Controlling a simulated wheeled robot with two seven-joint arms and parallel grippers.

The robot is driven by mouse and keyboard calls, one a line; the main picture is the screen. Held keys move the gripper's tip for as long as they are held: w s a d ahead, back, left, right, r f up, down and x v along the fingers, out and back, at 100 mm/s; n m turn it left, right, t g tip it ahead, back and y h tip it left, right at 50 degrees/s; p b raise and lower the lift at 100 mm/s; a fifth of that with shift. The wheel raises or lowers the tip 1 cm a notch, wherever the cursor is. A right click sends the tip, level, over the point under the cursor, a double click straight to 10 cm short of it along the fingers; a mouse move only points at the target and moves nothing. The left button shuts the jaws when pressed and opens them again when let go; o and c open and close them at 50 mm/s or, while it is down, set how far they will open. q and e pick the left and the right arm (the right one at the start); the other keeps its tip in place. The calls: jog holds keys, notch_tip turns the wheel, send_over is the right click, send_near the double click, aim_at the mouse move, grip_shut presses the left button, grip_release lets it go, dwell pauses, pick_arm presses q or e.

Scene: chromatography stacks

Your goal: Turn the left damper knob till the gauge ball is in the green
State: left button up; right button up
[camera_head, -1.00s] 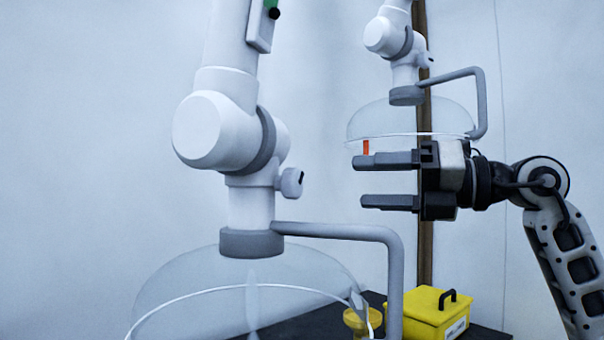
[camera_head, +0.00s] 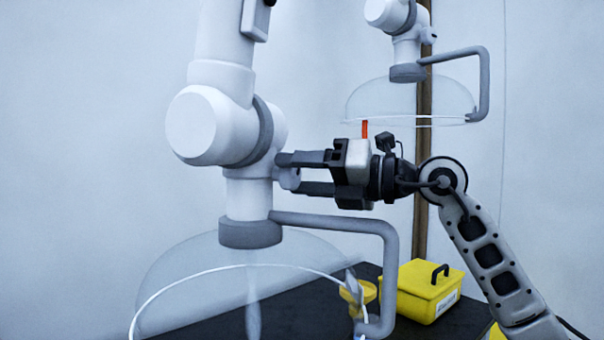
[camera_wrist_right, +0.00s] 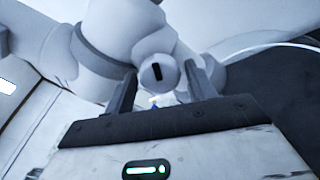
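The left damper knob (camera_head: 290,179) is a small pale knob on the right side of the white left extraction arm (camera_head: 226,125). In the right wrist view the knob (camera_wrist_right: 160,73) faces me with a black upright mark. My right gripper (camera_head: 286,173) is open, its dark fingers on either side of the knob; the wrist view shows small gaps beside it. The gauge (camera_head: 255,18) is cut off by the top edge of the head view; its ball's position against the green cannot be told. My left gripper is not in view.
A clear hood (camera_head: 185,275) with a grey bent handle (camera_head: 390,265) hangs below the knob. A second arm and hood (camera_head: 375,102) hang at back right.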

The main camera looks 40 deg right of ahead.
jog(key=c, duration=0.6)
jog(key=shift+n+b, duration=0.3)
jog(key=shift+n, duration=0.6)
jog(key=shift+c, duration=0.2)
jog(key=shift+n, duration=1.1)
pick_arm(q)
jog(key=shift+s+f, duration=0.1)
pick_arm(e)
jog(key=shift+n, duration=0.4)
pick_arm(q)
jog(key=shift+d, duration=0.1)
pick_arm(e)
jog(key=o, duration=1)
